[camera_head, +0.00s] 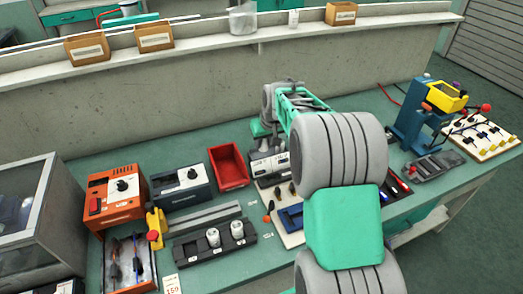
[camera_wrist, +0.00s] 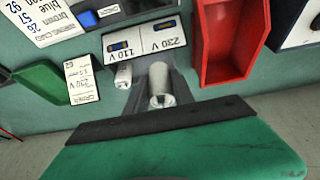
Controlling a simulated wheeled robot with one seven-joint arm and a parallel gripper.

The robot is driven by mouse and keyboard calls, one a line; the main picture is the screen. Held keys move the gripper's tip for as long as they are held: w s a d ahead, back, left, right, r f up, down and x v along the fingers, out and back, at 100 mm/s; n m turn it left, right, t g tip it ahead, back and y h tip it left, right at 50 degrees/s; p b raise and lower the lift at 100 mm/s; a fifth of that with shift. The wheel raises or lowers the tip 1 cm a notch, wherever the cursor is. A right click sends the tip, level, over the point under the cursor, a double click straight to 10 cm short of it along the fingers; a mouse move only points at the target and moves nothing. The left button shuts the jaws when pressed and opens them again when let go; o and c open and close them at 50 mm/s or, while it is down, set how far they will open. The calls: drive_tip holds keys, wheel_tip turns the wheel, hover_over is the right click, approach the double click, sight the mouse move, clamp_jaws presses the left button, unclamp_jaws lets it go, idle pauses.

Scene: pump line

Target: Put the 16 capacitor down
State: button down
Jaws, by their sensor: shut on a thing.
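In the wrist view, my gripper (camera_wrist: 158,98) is shut on a silver-grey cylinder, the capacitor (camera_wrist: 160,82), which stands out past the dark edge of the green palm. Its value marking cannot be read, and the fingers are hard to make out. A smaller white cylinder with print (camera_wrist: 123,76) is just to its left. A white card marked 110 V and 230 V (camera_wrist: 145,38) lies just beyond them. I cannot tell whether the held capacitor touches the surface below. In the head view, my arm hides the gripper's jaws and the held capacitor.
A red bin (camera_head: 228,165) is beside the work area and also in the wrist view (camera_wrist: 225,40). Two pale capacitors (camera_head: 213,237) stand in a black rack (camera_head: 190,252). An orange unit (camera_head: 115,200) and a dark dial unit (camera_head: 182,186) stand left. A wall is behind.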

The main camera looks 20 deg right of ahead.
drive_tip(key=w+f, duration=0.2)
drive_tip(key=f, duration=0.1)
drive_tip(key=w+f, duration=0.2)
drive_tip(key=shift+d+f+p, duration=0.2)
drive_tip(key=shift+d+p, duration=0.15)
drive_tip(key=shift+d, duration=0.05)
drive_tip(key=shift+w+f+p, duration=0.2)
drive_tip(key=shift+f+p, duration=0.2)
drive_tip(key=shift+f, duration=1.4)
drive_tip(key=c, duration=1.5)
unclamp_jaws()
drive_tip(key=shift+f, duration=0.1)
drive_tip(key=shift+c, duration=0.2)
drive_tip(key=shift+o, duration=1)
